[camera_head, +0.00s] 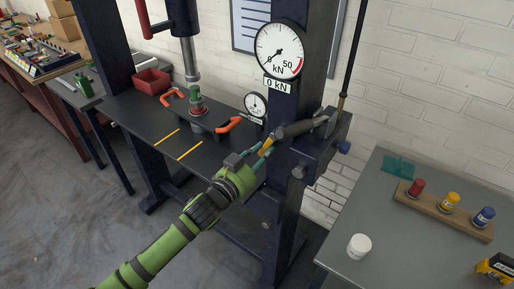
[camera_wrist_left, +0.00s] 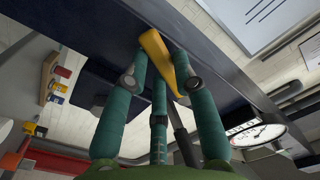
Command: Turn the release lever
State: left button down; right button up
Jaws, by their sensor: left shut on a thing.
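The release lever (camera_head: 268,143), a small yellow piece, sits at the near end of the grey pump cylinder (camera_head: 296,129) on the press's right post. The yellow lever also shows in the left wrist view (camera_wrist_left: 157,58), tilted between the teal fingers. My left gripper (camera_head: 262,153) is shut on the lever, its fingertips partly covering it in the head view. The lever's pivot is hard to make out. My right gripper is not in view.
The dark press frame (camera_head: 290,190) stands close around my left gripper. Its big dial (camera_head: 280,51) reads about zero, above a "0 kN" sign. Orange-handled clamps (camera_head: 230,125) stand on the press bed. A grey table (camera_head: 395,255) at right holds colored jars and a white jar (camera_head: 359,246).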

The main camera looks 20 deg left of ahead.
pick_arm(q)
jog(key=shift+s+d+f+n+p, duration=0.15)
jog(key=shift+d+n+p, duration=0.2)
jog(key=shift+n, duration=0.5)
jog(key=shift+s+d+r+n+p, duration=0.15)
jog(key=shift+d+n+p, duration=0.25)
jog(key=shift+n, duration=0.4)
jog(key=shift+s+d+f+n+p, duration=0.1)
jog(key=shift+s+d+n+p, duration=0.1)
jog(key=shift+d+n, duration=0.45)
jog(key=shift+a+n, duration=0.15)
jog(key=shift+n, duration=0.15)
jog(key=c, duration=1)
grip_release()
jog(key=v, duration=1.2)
jog(key=shift+w, duration=0.1)
